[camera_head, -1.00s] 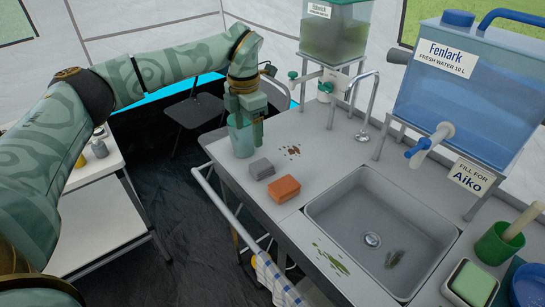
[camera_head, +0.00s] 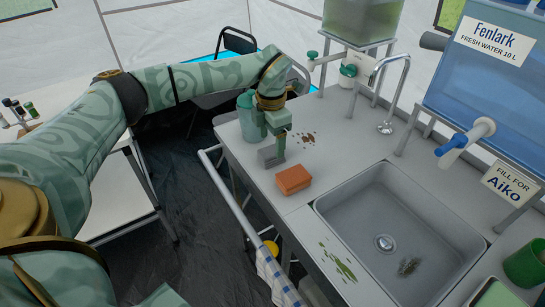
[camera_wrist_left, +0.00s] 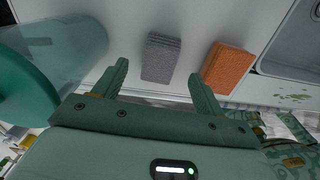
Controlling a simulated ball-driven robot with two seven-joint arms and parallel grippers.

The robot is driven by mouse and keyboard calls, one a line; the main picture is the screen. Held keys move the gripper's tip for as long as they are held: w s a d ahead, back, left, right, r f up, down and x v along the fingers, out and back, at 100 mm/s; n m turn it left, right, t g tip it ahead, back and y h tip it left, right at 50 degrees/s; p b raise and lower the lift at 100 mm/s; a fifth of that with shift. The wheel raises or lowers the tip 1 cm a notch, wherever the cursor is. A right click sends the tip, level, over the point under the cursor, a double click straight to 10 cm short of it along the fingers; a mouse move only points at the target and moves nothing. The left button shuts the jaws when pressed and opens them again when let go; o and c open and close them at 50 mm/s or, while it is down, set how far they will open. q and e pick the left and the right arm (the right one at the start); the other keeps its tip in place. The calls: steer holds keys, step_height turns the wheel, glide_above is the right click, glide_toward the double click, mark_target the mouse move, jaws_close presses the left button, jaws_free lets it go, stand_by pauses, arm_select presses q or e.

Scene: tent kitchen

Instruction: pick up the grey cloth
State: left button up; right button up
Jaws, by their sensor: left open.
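The grey cloth (camera_head: 267,157) is a small folded block on the steel counter, partly hidden by my left gripper (camera_head: 277,148) in the head view. In the left wrist view, the grey cloth (camera_wrist_left: 161,58) lies ahead of the open jaws of my left gripper (camera_wrist_left: 159,70), in line with the gap between the two fingers. Nothing is held in the jaws. I cannot tell how high the fingertips are above the counter. My right gripper is not in view.
An orange sponge (camera_head: 293,179) lies just beside the cloth, close to the right finger in the wrist view. A clear teal container (camera_head: 250,119) stands close on the other side. The sink (camera_head: 398,238) and a towel rail (camera_head: 228,190) are nearby.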

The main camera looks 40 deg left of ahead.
mark_target(272, 150)
arm_select(q)
step_height(272, 150, down, 5)
steer(key=shift+b, duration=0.9)
steer(key=shift+r, duration=0.2)
steer(key=shift+c, duration=0.3)
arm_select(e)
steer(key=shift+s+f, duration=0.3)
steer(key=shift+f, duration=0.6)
arm_select(q)
steer(key=c, duration=1)
steer(key=shift+r, duration=0.1)
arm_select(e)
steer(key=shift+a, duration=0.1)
